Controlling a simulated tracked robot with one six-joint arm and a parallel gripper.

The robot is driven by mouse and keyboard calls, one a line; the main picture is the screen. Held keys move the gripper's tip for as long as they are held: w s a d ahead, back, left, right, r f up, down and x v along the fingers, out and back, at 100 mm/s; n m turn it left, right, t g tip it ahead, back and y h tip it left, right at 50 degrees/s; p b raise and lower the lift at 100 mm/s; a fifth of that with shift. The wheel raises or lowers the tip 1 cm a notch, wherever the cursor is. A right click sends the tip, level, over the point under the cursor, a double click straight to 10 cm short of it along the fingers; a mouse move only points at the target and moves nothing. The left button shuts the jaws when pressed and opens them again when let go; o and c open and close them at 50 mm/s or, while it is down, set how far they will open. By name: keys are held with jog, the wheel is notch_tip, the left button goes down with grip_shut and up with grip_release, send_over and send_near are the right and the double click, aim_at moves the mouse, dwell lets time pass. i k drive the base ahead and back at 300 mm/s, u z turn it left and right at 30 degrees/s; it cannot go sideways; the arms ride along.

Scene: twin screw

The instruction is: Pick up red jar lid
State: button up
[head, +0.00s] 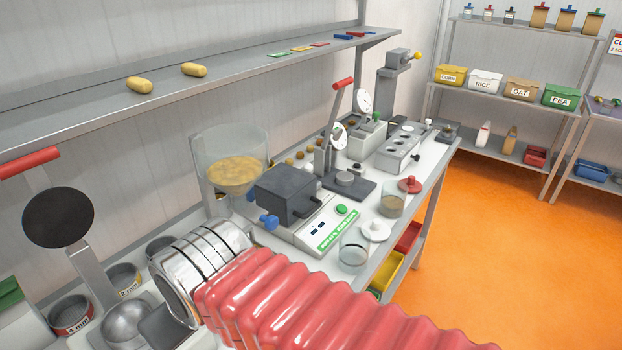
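The red jar lid (410,185) is a small round disc with a knob on top. It lies knob up near the bench's right edge, just behind a glass jar (392,205) of brown contents. A white lid (376,231) with a knob lies nearer, beside an empty-looking glass jar (353,251). My gripper's fingers do not show in the head view. A large red ribbed sleeve, which seems to cover my arm, fills the bottom foreground, well apart from the red lid.
A shelf (180,95) hangs above. Orange floor (490,250) is open at right.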

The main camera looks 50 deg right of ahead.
aim_at(414, 185)
jog(key=z, duration=2.3)
